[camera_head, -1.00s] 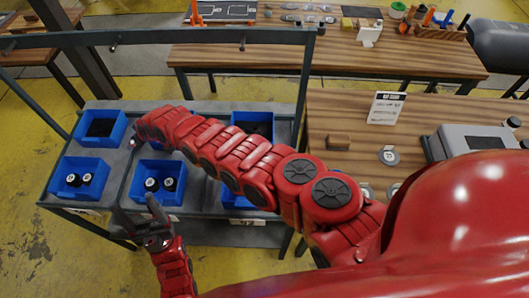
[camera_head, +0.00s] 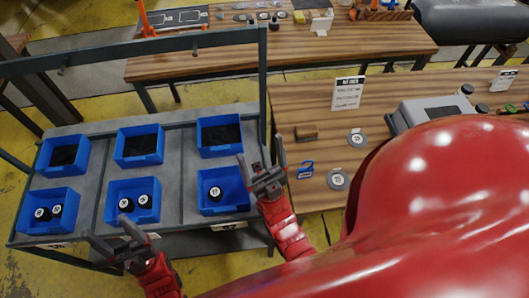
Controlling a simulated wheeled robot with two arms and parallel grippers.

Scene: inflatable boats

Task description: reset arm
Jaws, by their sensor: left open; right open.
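My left gripper (camera_head: 116,244) is open and empty, low in front of the cart's near edge, below the near middle blue bin. My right gripper (camera_head: 261,163) is open and empty, upright between the near right blue bin and the wooden table's left edge. Red arm segments lead to both grippers from below. The near right blue bin (camera_head: 237,203) holds one black round part (camera_head: 216,193). The near middle bin (camera_head: 112,216) and near left bin (camera_head: 25,224) each hold two black round parts.
The grey cart (camera_head: 90,182) also carries three far bins with dark insides and has a tall frame bar. The wooden table (camera_head: 420,92) at the right holds a sign (camera_head: 347,93), a brown block (camera_head: 306,132), discs (camera_head: 338,179), a blue item (camera_head: 305,170) and a grey machine (camera_head: 430,112).

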